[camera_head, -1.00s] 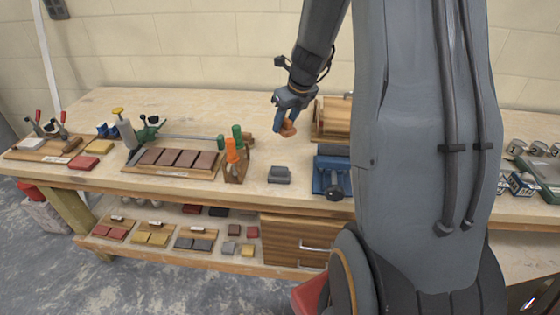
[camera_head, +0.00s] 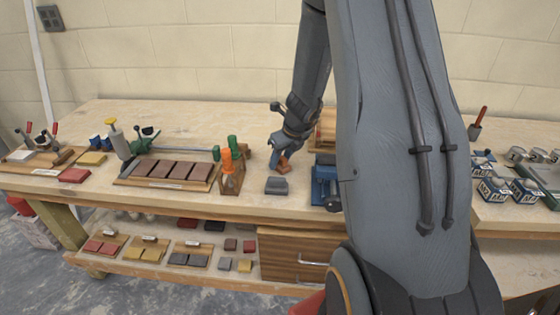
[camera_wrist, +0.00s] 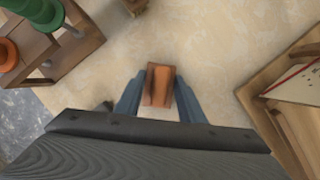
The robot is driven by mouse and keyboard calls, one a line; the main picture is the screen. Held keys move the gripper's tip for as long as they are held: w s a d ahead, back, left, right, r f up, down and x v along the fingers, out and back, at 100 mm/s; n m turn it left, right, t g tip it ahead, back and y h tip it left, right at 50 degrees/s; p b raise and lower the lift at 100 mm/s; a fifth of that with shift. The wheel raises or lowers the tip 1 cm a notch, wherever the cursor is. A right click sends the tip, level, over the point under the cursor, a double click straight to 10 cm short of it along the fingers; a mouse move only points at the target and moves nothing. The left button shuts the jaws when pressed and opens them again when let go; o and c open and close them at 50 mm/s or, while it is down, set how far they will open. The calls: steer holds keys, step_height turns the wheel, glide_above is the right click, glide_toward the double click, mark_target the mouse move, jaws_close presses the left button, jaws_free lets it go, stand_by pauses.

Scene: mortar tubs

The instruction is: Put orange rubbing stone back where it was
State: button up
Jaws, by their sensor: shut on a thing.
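The orange rubbing stone (camera_wrist: 159,86) is a small orange-brown block. My gripper (camera_head: 278,160) is shut on it, with one blue finger on each side in the wrist view (camera_wrist: 158,98). In the head view the stone (camera_head: 283,162) shows at the fingertips, low over the workbench, behind a grey block (camera_head: 276,186). I cannot tell whether the stone touches the bench top. Bare bench surface shows around it in the wrist view.
A wooden rack with orange and green handled tools (camera_head: 231,178) stands left of my gripper. A blue vise (camera_head: 325,183) stands to the right. A wooden board with dark stones (camera_head: 168,172) lies further left. Lower-shelf boards (camera_head: 187,255) hold red, yellow and grey blocks.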

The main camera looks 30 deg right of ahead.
steer(key=o, duration=1)
steer(key=shift+f, duration=0.1)
